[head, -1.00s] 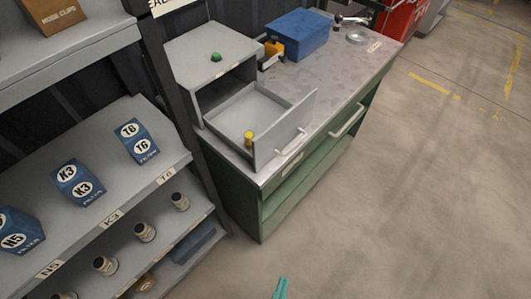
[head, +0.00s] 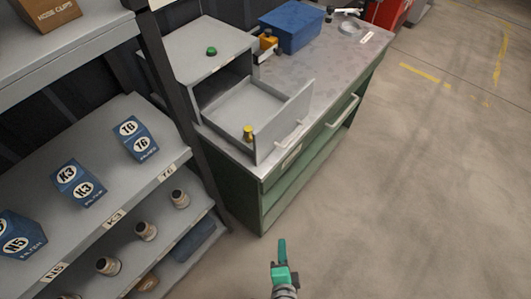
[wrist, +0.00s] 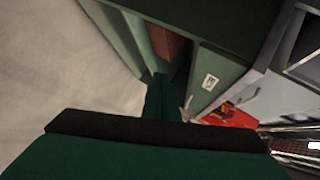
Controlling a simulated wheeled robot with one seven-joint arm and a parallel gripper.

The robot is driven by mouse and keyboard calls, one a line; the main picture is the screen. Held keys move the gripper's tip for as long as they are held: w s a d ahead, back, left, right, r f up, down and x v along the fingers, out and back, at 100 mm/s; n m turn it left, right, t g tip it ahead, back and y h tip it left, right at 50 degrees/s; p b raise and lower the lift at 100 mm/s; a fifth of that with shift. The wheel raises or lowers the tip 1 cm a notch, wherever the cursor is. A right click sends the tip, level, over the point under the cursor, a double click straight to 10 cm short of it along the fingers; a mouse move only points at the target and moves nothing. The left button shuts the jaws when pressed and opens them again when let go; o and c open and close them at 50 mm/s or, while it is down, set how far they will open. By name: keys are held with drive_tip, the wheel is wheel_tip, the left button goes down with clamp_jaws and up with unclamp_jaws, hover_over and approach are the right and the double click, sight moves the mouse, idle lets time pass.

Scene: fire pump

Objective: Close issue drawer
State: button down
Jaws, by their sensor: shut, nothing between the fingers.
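The issue drawer (head: 281,128) is a grey drawer pulled out of a grey cabinet (head: 208,48) on the workbench. A small yellow-topped item (head: 248,133) stands inside it near the front. The drawer's front panel carries a pale bar handle (head: 290,134). My gripper (head: 281,250), green, is shut and empty. It is in front of and below the drawer, apart from it, over the floor. In the wrist view the green fingers (wrist: 162,98) fill the lower middle; I cannot make out the drawer there for certain.
The green workbench (head: 330,130) holds a blue bin (head: 292,27) and a yellow item (head: 268,40) behind the cabinet. A shelf rack (head: 95,165) with blue boxes and several small bottles stands close on the left. The floor (head: 430,190) to the right is clear.

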drive_tip(key=w+m+y, duration=0.3)
drive_tip(key=w+m, duration=0.3)
drive_tip(key=w, duration=0.3)
drive_tip(key=m+g+y, duration=0.1)
drive_tip(key=m+y, duration=0.3)
drive_tip(key=y, duration=0.7)
approach(263, 151)
drive_tip(key=x, duration=0.8)
drive_tip(key=shift+a+r, duration=0.1)
drive_tip(key=shift+r, duration=0.1)
drive_tip(key=shift+a, duration=0.1)
